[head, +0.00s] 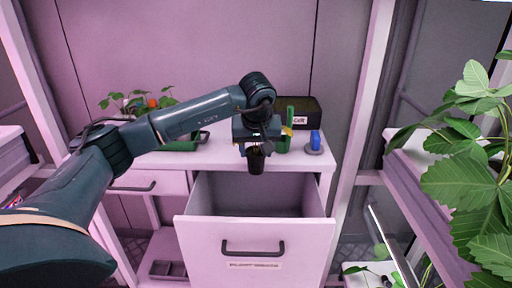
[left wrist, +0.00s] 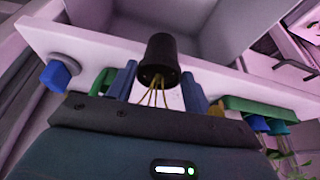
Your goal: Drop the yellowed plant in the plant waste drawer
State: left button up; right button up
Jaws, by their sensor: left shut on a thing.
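My left gripper (head: 256,146) is shut on the yellowed plant, a small dark pot (head: 256,163) with thin yellow stems. In the left wrist view the pot (left wrist: 160,58) and its stems (left wrist: 154,95) show between the two blue-grey fingers. My right gripper is not in view.
A closed drawer (head: 145,184) is at left. Leafy plants (head: 470,170) fill the right side.

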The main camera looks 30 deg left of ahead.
pick_arm(q)
jog(key=o, duration=1.1)
jog(key=shift+f, duration=0.1)
jog(key=v, duration=1.3)
jog(key=shift+d, duration=0.1)
